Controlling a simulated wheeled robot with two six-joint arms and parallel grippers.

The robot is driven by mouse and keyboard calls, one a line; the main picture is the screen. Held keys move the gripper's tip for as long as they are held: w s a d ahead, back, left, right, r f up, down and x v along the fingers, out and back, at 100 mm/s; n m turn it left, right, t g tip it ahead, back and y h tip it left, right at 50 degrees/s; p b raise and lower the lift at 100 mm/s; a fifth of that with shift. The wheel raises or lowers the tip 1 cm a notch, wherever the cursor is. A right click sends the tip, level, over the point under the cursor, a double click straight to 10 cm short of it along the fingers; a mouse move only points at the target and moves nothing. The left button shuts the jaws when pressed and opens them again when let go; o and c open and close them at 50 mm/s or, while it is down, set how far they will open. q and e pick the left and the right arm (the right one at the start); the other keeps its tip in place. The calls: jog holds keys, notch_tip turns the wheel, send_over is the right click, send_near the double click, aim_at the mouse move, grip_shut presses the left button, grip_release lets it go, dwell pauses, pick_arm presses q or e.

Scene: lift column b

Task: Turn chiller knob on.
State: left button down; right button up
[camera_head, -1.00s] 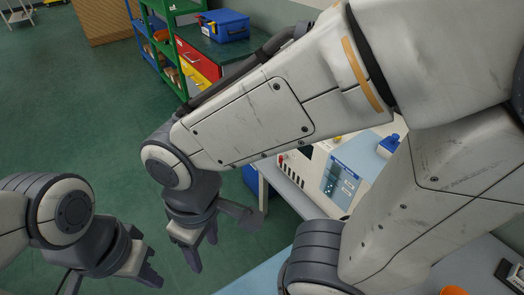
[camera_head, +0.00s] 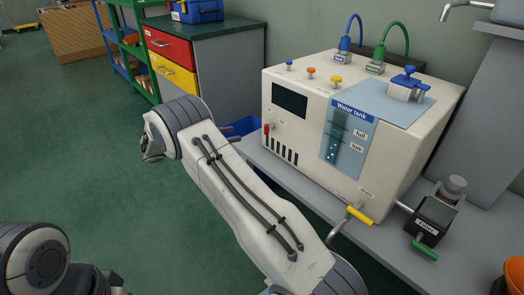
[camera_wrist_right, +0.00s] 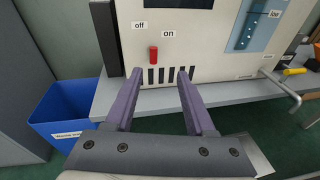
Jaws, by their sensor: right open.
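The chiller (camera_head: 300,180) is a white box with a dark display and a blue "Water tank" panel, standing on a grey bench. Its red knob (camera_head: 266,129) is low on the left of its front face. In the right wrist view the red knob (camera_wrist_right: 153,55) stands roughly upright below the "off" and "on" labels. My right gripper (camera_wrist_right: 158,72) is open and empty, its fingertips either side of and a little below the knob in that picture. Contact is not seen. In the head view my right gripper is mostly hidden behind its wrist. My left gripper (camera_head: 112,283) is partly cut off at the bottom left.
A blue bin (camera_wrist_right: 65,112) stands below the bench at left. Drawers (camera_head: 168,62) and a green shelf stand behind. An orange cup (camera_head: 514,272) is at far right.

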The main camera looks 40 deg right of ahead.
aim_at(270, 128)
pick_arm(q)
notch_tip(270, 128, down, 6)
jog(key=b, duration=0.4)
jog(key=shift+r, duration=0.25)
pick_arm(e)
jog(key=d+f+h, duration=0.1)
jog(key=d+f, duration=0.2)
jog(key=d, duration=1)
jog(key=shift+d+f+n+g+h, duration=0.3)
grip_shut()
